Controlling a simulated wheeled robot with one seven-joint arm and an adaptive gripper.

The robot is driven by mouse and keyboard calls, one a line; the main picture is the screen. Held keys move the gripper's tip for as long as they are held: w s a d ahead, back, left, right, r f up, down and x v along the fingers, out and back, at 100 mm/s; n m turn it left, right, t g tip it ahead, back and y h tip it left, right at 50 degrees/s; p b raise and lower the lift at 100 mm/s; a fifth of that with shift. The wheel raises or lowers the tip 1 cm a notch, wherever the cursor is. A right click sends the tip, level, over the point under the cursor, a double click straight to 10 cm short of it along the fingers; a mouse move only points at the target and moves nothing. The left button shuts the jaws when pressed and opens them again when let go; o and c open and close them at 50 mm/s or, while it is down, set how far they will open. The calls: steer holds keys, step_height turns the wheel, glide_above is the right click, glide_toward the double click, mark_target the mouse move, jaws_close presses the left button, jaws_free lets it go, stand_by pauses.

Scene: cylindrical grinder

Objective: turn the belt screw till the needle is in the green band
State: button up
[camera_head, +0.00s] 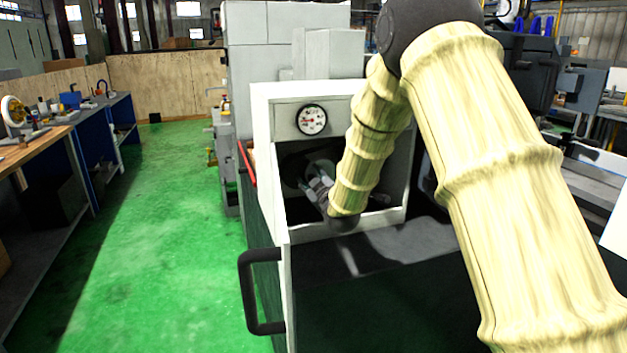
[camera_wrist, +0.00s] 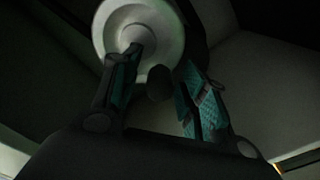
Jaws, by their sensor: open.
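The gauge (camera_head: 312,120) is a round white dial on the front panel above the open bay. Its needle is too small to read against the bands. My gripper (camera_head: 318,184) is inside the dark bay below the gauge, its fingers pointing inward. In the wrist view my gripper (camera_wrist: 160,75) is open, with teal-padded fingers apart. A small dark rounded knob, perhaps the belt screw (camera_wrist: 159,83), shows between the fingers, with no clear contact. A pale round pulley (camera_wrist: 122,22) lies beyond the left finger. The screw is hidden in the head view.
The white machine housing (camera_head: 268,160) walls the bay closely on both sides. A black handle (camera_head: 246,290) stands out at the front left on the opened panel. A workbench (camera_head: 50,140) stands far left, with clear green floor (camera_head: 165,220) between.

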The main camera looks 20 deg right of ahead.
jaws_close()
steer(key=shift+d, duration=0.1)
steer(key=shift+r+m, duration=0.1)
steer(key=shift+m, duration=0.2)
steer(key=m, duration=0.2)
steer(key=r+m, duration=0.1)
steer(key=m, duration=0.1)
steer(key=shift+d+r, duration=0.2)
steer(key=shift+d+r+m+b, duration=0.15)
steer(key=shift+r+m+b, duration=0.1)
steer(key=shift+m, duration=0.55)
steer(key=shift+d+r+m+b, duration=0.1)
steer(key=shift+r+m, duration=0.1)
steer(key=shift+m, duration=0.6)
jaws_free()
